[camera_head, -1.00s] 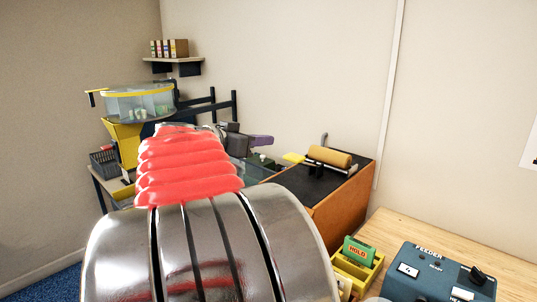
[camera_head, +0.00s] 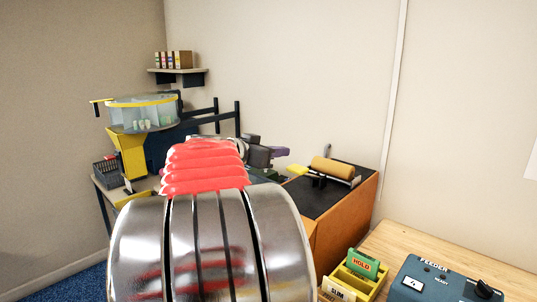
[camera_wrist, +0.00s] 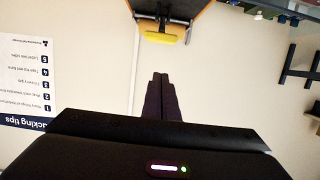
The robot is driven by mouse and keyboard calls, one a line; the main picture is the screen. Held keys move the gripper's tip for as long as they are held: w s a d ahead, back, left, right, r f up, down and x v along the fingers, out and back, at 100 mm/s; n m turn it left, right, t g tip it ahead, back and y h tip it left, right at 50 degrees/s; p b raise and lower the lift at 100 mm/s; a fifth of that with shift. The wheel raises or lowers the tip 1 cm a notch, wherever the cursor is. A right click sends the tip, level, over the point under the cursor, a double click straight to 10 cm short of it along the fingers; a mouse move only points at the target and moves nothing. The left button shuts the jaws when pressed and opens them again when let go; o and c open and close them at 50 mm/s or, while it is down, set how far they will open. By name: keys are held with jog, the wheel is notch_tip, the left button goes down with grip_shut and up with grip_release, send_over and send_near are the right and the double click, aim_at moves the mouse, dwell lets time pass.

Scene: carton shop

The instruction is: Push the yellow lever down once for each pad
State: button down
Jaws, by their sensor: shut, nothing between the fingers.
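A yellow lever paddle (camera_head: 298,169) juts from the left side of a machine with a dark top, orange-brown sides (camera_head: 348,212) and a tan roll (camera_head: 331,165). The paddle also shows at the top of the wrist view (camera_wrist: 160,35), which is upside down. My gripper (camera_head: 284,151) is shut and empty, with purple fingers. In the wrist view its closed fingertips (camera_wrist: 160,77) point toward the paddle, with a gap in the picture; their true distance is unclear. No pads can be made out.
A clear bowl (camera_head: 140,114) on a yellow stand is at left. My arm hides much of the middle.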

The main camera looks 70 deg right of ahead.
jog(key=s+d+f, duration=0.1)
jog(key=d+f, duration=0.2)
jog(key=f, duration=0.2)
jog(key=shift+s+d, duration=0.35)
